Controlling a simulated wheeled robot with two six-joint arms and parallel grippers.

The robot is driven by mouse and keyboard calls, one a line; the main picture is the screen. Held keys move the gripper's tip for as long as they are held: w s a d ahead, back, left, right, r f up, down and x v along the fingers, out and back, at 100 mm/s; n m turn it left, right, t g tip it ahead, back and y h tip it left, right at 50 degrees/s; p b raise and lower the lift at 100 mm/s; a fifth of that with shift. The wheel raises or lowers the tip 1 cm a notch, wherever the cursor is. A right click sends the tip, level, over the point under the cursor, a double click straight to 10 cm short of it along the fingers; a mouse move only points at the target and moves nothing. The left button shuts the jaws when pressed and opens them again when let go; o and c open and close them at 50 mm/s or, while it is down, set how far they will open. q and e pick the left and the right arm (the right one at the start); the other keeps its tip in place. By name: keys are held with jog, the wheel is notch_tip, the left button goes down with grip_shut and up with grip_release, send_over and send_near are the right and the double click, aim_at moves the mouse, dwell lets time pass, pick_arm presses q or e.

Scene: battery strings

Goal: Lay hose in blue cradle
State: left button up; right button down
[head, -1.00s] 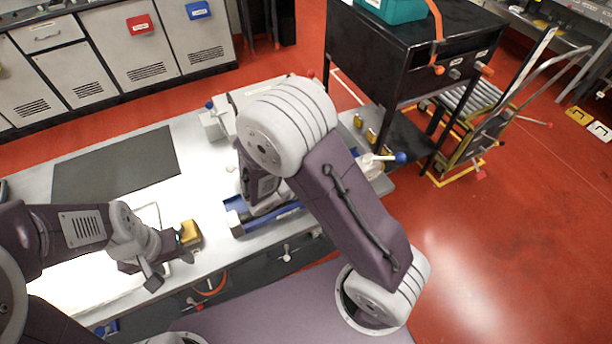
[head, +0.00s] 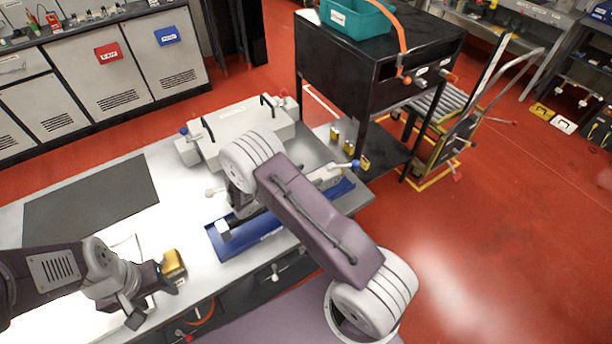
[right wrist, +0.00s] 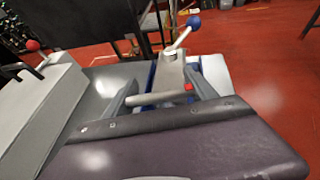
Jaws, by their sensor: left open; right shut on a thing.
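The blue cradle (head: 262,233) lies on the bench near its front right edge. A long pale grey piece with a blue-ball lever (head: 330,176) lies in or just above the cradle; I cannot tell which, nor whether it is the hose. My right arm hides its middle. In the right wrist view my right gripper (right wrist: 163,92) is shut on this grey piece (right wrist: 170,75), with a red square on it and the lever rising. An orange hose (head: 401,38) hangs over the black cabinet. My left gripper (head: 154,301) is open beside a yellow block (head: 174,262).
A pale grey box with two black handles (head: 236,128) stands behind the cradle. A dark mat (head: 92,198) lies at the bench's left. A teal bin (head: 356,17) sits on the black cabinet (head: 345,55). Red floor lies open at the right.

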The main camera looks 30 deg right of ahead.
jog(key=shift+f, duration=0.15)
jog(key=shift+c, duration=1.4)
grip_release()
